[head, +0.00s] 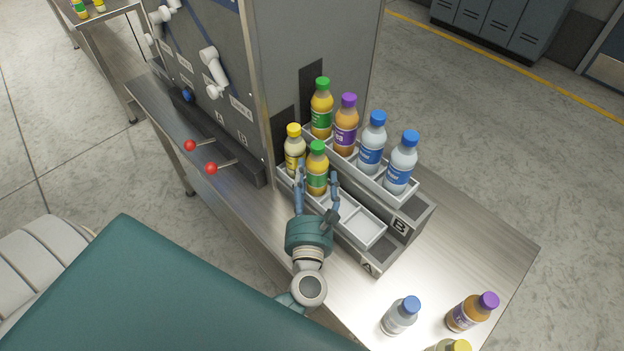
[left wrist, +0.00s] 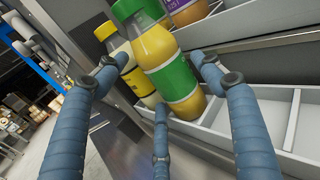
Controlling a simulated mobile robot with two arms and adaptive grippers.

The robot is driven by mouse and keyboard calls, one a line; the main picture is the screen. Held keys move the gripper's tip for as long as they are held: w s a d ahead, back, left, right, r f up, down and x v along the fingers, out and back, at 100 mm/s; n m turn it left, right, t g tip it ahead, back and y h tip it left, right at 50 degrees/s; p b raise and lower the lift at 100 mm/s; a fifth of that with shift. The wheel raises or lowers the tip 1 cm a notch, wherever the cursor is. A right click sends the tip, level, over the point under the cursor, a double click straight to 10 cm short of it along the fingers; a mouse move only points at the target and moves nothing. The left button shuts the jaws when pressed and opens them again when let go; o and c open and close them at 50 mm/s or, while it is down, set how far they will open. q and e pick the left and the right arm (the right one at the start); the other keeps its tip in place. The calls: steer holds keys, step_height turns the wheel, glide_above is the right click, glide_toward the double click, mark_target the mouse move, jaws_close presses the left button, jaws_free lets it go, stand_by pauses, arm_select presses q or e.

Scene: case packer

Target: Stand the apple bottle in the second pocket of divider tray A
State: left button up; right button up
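A green-capped bottle (head: 317,176) with orange-yellow juice and a green label stands in divider tray A (head: 372,258), in the second pocket from the machine side. Its label text is unreadable, so I cannot confirm that it is apple. Its base is partly hidden. My left gripper (head: 317,178) is around it, with small gaps between fingers and bottle. In the left wrist view, the gripper (left wrist: 160,70) has its fingers spread on both sides of the green-labelled bottle (left wrist: 172,78). My right gripper is out of view.
A yellow-capped bottle (head: 293,155) stands close beside it in tray A's first pocket. Tray B (head: 408,204) behind holds several bottles. Tray A's pockets nearer the front (head: 361,226) are empty. Loose bottles (head: 401,315) stand at the table's front. The machine (head: 235,90) rises at left.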

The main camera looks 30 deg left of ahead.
arm_select(q)
steer(key=shift+r, duration=0.1)
steer(key=shift+s+d, duration=0.1)
steer(key=shift+s, duration=0.1)
steer(key=b+v, duration=0.4)
steer(key=v, duration=0.7)
steer(key=shift+s, duration=0.25)
steer(key=shift+d, duration=0.15)
